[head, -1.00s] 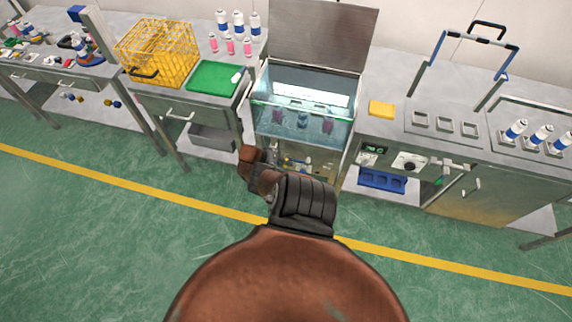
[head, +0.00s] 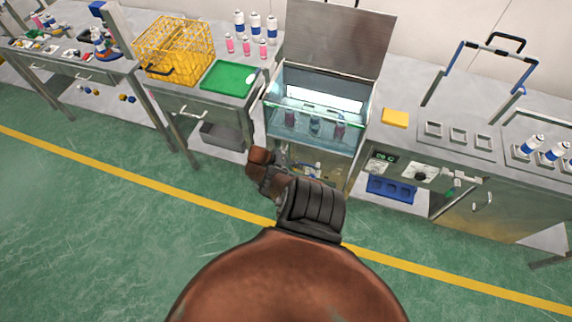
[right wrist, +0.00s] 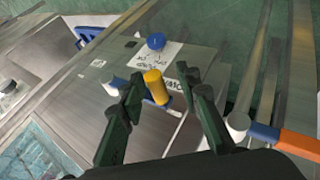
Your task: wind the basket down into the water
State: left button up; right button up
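The glass-fronted water tank (head: 270,112) stands in the middle of the head view, its lid (head: 338,38) raised. Pink and blue cans (head: 315,126) show through its glass; the basket around them is hard to make out. My right gripper (head: 293,163) is low in front of the tank, partly hidden by my own arm. In the right wrist view its fingers (right wrist: 167,88) are spread, with a yellow cylindrical handle (right wrist: 155,87) between the tips, nearer the left finger; contact cannot be told. A printed label (right wrist: 150,62) is beside it. My left gripper is out of view.
A yellow wire basket (head: 172,48) and green mat (head: 229,78) are on the left table. Right of the tank are a yellow block (head: 395,117), a control panel (head: 420,173) and a blue rack (head: 391,188). A blue knob (right wrist: 155,42) shows beyond the handle.

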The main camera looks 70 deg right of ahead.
jog(key=v, duration=1.1)
jog(key=shift+r, duration=0.25)
jog(key=shift+w+a, duration=0.1)
jog(key=s+a+f+n+t, duration=0.1)
jog(key=s+a+f+n, duration=0.25)
jog(key=f, duration=0.35)
jog(key=s+a+f+n+t, duration=0.1)
jog(key=s+a+f+n, duration=0.25)
jog(key=f, duration=0.35)
jog(key=s+a+f+n+t, duration=0.2)
jog(key=a+f, duration=0.3)
jog(key=f, duration=0.2)
jog(key=s+a+f+n+t+y, duration=0.2)
jog(key=s+a+f+n, duration=0.2)
jog(key=a, duration=0.8)
jog(key=s+a+f+n+t+y, duration=0.1)
jog(key=s+a+f+n, duration=0.4)
jog(key=s+a, duration=0.5)
notch_tip(320, 180, down, 3)
jog(key=shift+a+r+t+y, duration=0.1)
jog(key=shift+a+t+y, duration=0.3)
jog(key=shift+a+y, duration=0.45)
